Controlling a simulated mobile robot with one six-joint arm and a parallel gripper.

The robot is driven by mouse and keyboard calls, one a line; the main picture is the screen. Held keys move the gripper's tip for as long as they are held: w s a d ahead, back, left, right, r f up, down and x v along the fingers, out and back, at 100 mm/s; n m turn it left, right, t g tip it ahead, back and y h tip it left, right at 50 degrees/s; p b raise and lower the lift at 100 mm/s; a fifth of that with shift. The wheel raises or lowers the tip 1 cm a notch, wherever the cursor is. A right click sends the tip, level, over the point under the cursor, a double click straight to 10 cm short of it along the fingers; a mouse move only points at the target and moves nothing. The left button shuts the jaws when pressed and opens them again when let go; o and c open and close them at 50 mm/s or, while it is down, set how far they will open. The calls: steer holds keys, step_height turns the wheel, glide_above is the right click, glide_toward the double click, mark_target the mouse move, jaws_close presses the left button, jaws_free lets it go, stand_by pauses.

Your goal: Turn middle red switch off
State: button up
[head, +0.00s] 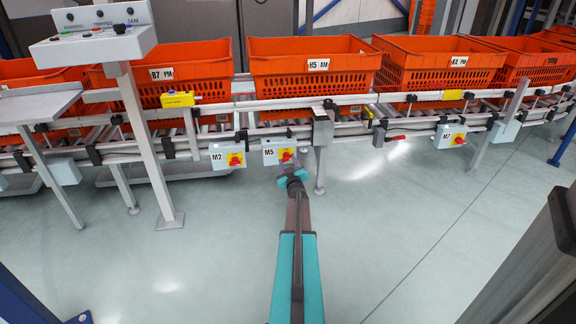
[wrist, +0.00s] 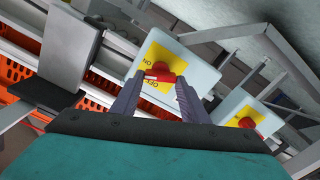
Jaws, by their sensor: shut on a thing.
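The middle switch box, marked M5 (head: 270,146), hangs on the conveyor rail. Its yellow plate (wrist: 158,58) with a red rotary switch (wrist: 160,68) faces me in the wrist view. ON and OFF lettering shows on the plate, turned in the picture. My gripper (wrist: 160,79) has one finger on each side of the red handle and is shut on it. In the head view my gripper (head: 289,168) is right in front of M5 and partly covers its switch. I cannot tell exactly which mark the handle points to.
Switch box M2 (head: 218,150) is close on the left; it also shows in the wrist view (wrist: 232,101). Box M7 (head: 443,136) is farther right. Orange totes (head: 315,85) stand on the conveyor above. A grey post (head: 322,130) stands just right of M5. The floor in front is clear.

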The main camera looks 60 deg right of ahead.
steer(key=n+b, duration=0.1)
steer(key=n, duration=0.1)
steer(key=n+b, duration=0.3)
steer(key=n, duration=0.1)
steer(key=shift+w+a+f+n, duration=0.15)
steer(key=shift+w+f+n, duration=0.05)
steer(key=shift+w+n, duration=0.1)
steer(key=n+b, duration=0.3)
steer(key=shift+n, duration=0.3)
steer(key=shift+n+b, duration=1.35)
steer(key=shift+n, duration=0.25)
steer(key=shift+r, duration=0.1)
steer(key=o, duration=1)
steer(key=shift+o, duration=0.3)
steer(key=shift+s, duration=0.1)
steer(key=shift+s, duration=0.1)
steer(key=shift+s+a, duration=0.1)
steer(key=shift+a, duration=0.05)
steer(key=p+v, duration=0.4)
steer(key=v, duration=0.9)
steer(key=shift+a+p, duration=0.15)
steer(key=shift+p, duration=0.15)
